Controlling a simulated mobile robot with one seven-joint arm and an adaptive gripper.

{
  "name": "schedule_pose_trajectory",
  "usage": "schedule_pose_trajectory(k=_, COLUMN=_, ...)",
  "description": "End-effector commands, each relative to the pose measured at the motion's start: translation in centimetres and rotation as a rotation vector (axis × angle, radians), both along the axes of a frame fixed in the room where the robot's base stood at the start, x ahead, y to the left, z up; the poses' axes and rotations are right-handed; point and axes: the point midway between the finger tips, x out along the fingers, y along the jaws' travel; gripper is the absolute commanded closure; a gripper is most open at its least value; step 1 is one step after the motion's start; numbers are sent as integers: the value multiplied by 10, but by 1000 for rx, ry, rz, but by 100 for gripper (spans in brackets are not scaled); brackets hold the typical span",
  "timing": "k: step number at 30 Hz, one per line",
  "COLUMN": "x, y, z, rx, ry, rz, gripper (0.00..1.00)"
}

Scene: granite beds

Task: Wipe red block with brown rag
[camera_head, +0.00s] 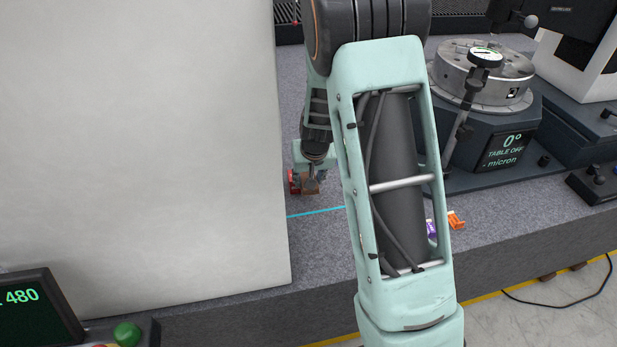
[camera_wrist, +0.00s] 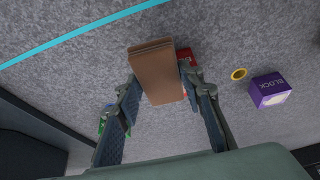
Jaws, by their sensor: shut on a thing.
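The brown rag (camera_wrist: 157,72) is a folded brown slab in the wrist view, between the two fingers of my gripper (camera_wrist: 161,76). My gripper is shut on it. The red block (camera_wrist: 187,56) shows only partly, behind the rag and the right finger; white lettering is on it. In the head view my gripper (camera_head: 310,172) is low over the granite with the brown rag (camera_head: 311,187) in it. The red block (camera_head: 293,182) is just to its left there. I cannot tell whether rag and block touch.
A purple block (camera_wrist: 269,90) and a yellow ring (camera_wrist: 239,74) lie right of the gripper. A green thing (camera_wrist: 104,125) is partly hidden by the left finger. An orange item (camera_head: 456,220) lies near the granite's front edge. A large pale slab (camera_head: 140,140) stands close at left.

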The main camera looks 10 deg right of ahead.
Motion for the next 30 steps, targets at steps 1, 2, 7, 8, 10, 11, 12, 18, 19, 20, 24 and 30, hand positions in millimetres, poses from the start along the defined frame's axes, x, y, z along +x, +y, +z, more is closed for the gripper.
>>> schedule_pose_trajectory(k=1, x=-5, y=0, z=-1, rx=1, ry=2, rz=0, gripper=84)
schedule_pose_trajectory(k=2, x=-8, y=0, z=-1, rx=1, ry=2, rz=0, gripper=84)
schedule_pose_trajectory(k=7, x=-14, y=1, z=0, rx=1, ry=0, rz=0, gripper=84)
schedule_pose_trajectory(k=8, x=-14, y=1, z=0, rx=0, ry=0, rz=0, gripper=84)
schedule_pose_trajectory(k=10, x=-11, y=1, z=-1, rx=0, ry=1, rz=0, gripper=84)
schedule_pose_trajectory(k=11, x=-9, y=1, z=-1, rx=0, ry=1, rz=0, gripper=84)
schedule_pose_trajectory(k=12, x=-6, y=0, z=-1, rx=0, ry=1, rz=0, gripper=84)
schedule_pose_trajectory(k=18, x=8, y=0, z=-3, rx=0, ry=1, rz=-1, gripper=84)
schedule_pose_trajectory(k=19, x=9, y=0, z=-3, rx=0, ry=2, rz=-1, gripper=84)
schedule_pose_trajectory(k=20, x=9, y=0, z=-3, rx=0, ry=2, rz=-1, gripper=84)
schedule_pose_trajectory(k=24, x=9, y=0, z=-3, rx=0, ry=2, rz=-1, gripper=84)
schedule_pose_trajectory(k=30, x=9, y=0, z=-1, rx=0, ry=2, rz=0, gripper=84)
